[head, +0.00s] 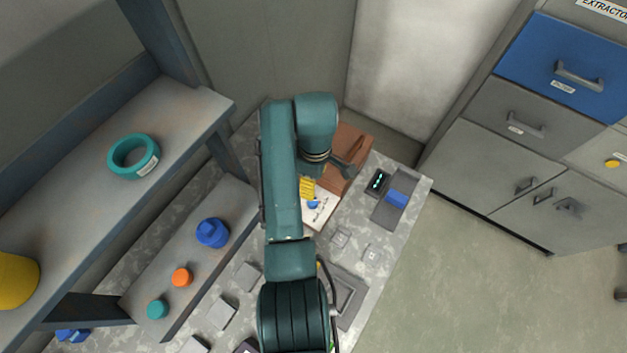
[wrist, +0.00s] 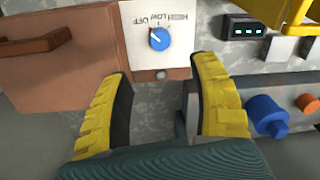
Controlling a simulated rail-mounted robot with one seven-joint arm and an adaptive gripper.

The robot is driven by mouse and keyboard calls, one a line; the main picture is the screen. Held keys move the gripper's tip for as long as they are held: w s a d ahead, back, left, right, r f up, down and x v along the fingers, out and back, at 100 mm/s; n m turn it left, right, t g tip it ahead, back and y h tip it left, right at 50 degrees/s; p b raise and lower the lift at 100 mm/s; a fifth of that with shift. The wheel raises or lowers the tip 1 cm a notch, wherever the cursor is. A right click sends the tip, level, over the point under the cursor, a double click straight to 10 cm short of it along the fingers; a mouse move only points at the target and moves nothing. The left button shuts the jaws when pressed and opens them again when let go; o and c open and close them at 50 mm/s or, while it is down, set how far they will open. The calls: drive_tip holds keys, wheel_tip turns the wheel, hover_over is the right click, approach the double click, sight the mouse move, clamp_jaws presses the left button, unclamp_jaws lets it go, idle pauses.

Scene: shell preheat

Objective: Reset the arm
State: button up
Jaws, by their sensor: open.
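My gripper (wrist: 162,72) is open, with its two yellow fingers apart and nothing between them. In the head view, its yellow fingers (head: 307,188) show beside my arm, above the white control panel (head: 322,212). In the wrist view, the panel (wrist: 182,62) carries a blue dial (wrist: 159,39) marked HIGH, LOW and OFF, seen upside down. The panel belongs to a brown box (head: 346,150) with a dark handle (wrist: 35,46). The fingers appear apart from the dial. My arm hides part of the bench in the head view.
A dark display box (head: 377,182) and a grey tray with a blue block (head: 397,199) stand right of the panel. Shelves at left hold a teal ring (head: 133,156), a blue part (head: 212,232) and small orange and teal pieces. Drawers (head: 560,68) stand right, beyond open floor.

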idle(0.3)
drive_tip(key=w+d+r+m+t, duration=0.1)
drive_tip(key=d+r+m+t, duration=0.2)
drive_tip(key=r+t, duration=0.45)
drive_tip(key=w+d+r+m+t, duration=0.25)
drive_tip(key=r+t, duration=0.25)
drive_tip(key=r, duration=0.5)
drive_tip(key=s+r+m+t, duration=0.45)
drive_tip(key=s+r, duration=0.25)
drive_tip(key=r, duration=0.5)
drive_tip(key=s+r+m+t, duration=0.3)
drive_tip(key=s+r+t, duration=0.35)
drive_tip(key=r, duration=0.55)
wheel_tip(320, 180, up, 26)
drive_tip(key=m+p, duration=0.1)
drive_tip(key=p, duration=2.4)
drive_tip(key=shift+d+r+g+h+p, duration=0.15)
drive_tip(key=shift+d+g+h+p, duration=0.2)
drive_tip(key=shift+d+p, duration=0.1)
